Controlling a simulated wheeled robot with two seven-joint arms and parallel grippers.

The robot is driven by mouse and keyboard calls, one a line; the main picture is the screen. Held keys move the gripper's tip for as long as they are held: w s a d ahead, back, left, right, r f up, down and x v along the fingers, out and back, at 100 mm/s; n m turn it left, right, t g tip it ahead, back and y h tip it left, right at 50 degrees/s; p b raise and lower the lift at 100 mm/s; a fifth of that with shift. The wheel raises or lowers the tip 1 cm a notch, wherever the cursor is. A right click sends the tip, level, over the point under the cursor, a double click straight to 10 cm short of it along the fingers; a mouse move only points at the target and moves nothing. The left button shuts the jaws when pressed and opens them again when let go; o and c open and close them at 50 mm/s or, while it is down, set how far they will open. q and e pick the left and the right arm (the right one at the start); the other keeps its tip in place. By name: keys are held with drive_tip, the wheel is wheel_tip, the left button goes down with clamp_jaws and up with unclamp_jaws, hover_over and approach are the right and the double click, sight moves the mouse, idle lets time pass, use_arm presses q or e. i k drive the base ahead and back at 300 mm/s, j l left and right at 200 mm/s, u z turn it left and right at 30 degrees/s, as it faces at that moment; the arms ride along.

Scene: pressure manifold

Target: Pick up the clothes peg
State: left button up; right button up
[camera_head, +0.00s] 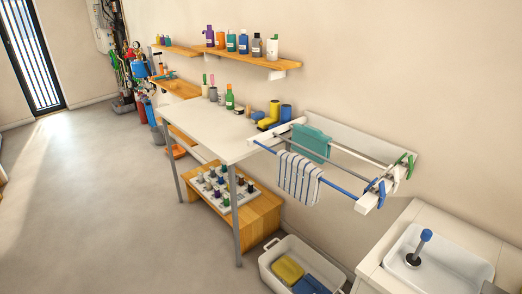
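Several clothes pegs are clipped at the right end of a wall-mounted drying rack (366,205). A blue peg (381,192) sits near the front end of the rack's white end bar. A green peg (409,166) sits at the back, near the wall. A white peg (396,178) shows between them, partly overlapped. The pegs are small here, so their exact grip on the bar is hard to tell. A striped cloth (299,178) and a teal cloth (311,143) hang on the rack's rods. Neither of my grippers is in view.
A white table (232,139) with bottles and rolls stands left of the rack. A white basin (438,265) with a blue-handled plunger (422,242) is at the lower right. A white tub (268,262) with yellow and blue items sits below. Floor (110,200) at left is clear.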

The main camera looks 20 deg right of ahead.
sight(381, 188)
drive_tip(key=z, duration=1.45)
